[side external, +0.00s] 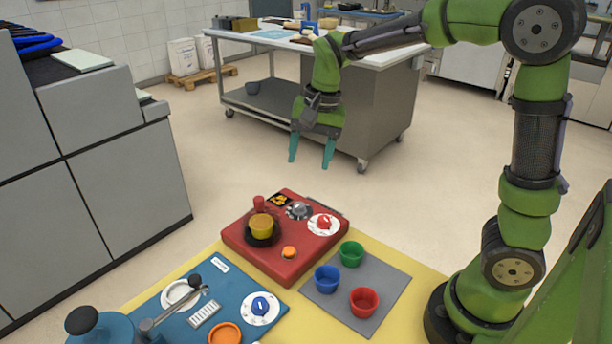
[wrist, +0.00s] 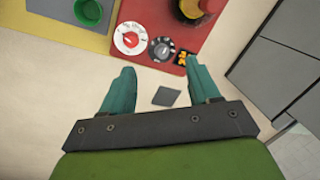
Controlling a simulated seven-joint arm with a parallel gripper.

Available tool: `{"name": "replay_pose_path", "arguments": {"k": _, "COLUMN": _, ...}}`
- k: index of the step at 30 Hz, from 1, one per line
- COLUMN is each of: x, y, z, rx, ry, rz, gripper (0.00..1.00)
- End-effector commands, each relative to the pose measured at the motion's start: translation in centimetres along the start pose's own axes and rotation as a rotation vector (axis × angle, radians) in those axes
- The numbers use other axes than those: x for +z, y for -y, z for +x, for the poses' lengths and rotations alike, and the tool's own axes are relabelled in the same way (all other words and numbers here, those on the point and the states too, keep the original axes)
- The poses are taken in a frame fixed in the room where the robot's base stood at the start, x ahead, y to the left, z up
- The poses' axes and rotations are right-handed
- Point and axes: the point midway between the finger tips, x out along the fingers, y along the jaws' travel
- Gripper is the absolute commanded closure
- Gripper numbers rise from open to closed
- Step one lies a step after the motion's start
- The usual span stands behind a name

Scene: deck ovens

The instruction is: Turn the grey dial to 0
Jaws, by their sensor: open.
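The grey dial (side external: 299,210) sits near the back of a red panel (side external: 262,265), on a dark round plate with small marks. Its setting is too small to read. In the wrist view the grey dial (wrist: 161,49) lies just beyond my fingertips, roughly between them. My gripper (side external: 310,164) is open and empty, pointing down, in the air above and behind the panel, touching nothing. Both fingers (wrist: 160,65) show spread apart in the wrist view.
A red-knobbed dial on a white disc (side external: 323,223) is beside the grey dial. Coloured cups stand on a grey mat (side external: 393,286). A blue panel (side external: 262,330) is in front.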

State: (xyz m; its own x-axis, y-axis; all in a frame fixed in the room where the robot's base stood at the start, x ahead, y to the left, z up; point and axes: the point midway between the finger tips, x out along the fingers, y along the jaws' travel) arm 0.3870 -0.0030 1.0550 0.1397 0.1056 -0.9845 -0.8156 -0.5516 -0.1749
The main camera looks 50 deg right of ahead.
Motion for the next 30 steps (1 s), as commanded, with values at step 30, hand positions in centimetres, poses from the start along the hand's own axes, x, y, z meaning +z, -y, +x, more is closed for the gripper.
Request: {"name": "replay_pose_path", "arguments": {"k": 30, "x": -4.7, "y": 1.2, "z": 9.8, "rx": 0.172, "ry": -0.067, "rz": 0.674, "gripper": 0.39}}
